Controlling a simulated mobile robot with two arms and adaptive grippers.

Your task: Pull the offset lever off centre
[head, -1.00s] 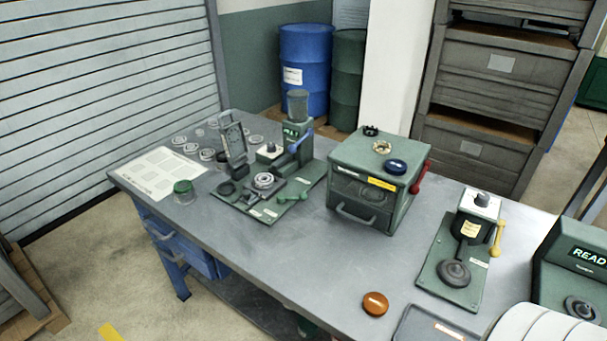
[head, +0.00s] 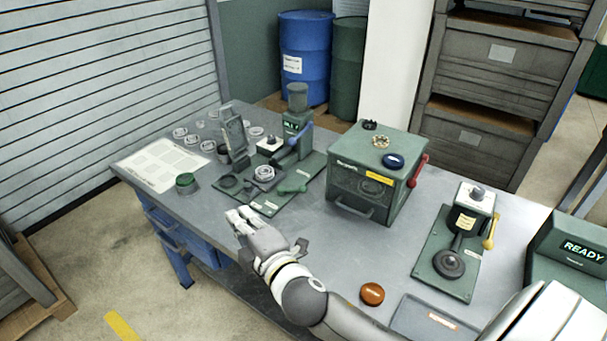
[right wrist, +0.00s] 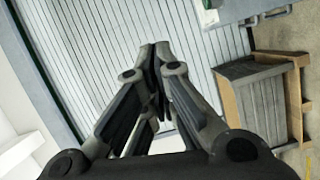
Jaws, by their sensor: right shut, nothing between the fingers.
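A green lever (head: 293,188) lies low at the right front of the left machine's green base plate (head: 268,208). A blue lever (head: 299,134) sits on that machine's column, a red lever (head: 418,168) on the green box's side, and a yellow lever (head: 491,232) on the right-hand machine. The labels are too small to tell which is the offset lever. My right gripper (head: 236,216) is shut and empty, in front of the left machine and apart from every lever. Its closed fingers also show in the right wrist view (right wrist: 156,58). My left gripper is not in view.
The green box (head: 345,205) stands mid-table with several rings on top. An orange disc (head: 372,293) and a grey tray (head: 408,318) lie near the front edge. A READY unit (head: 570,265) is at far right.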

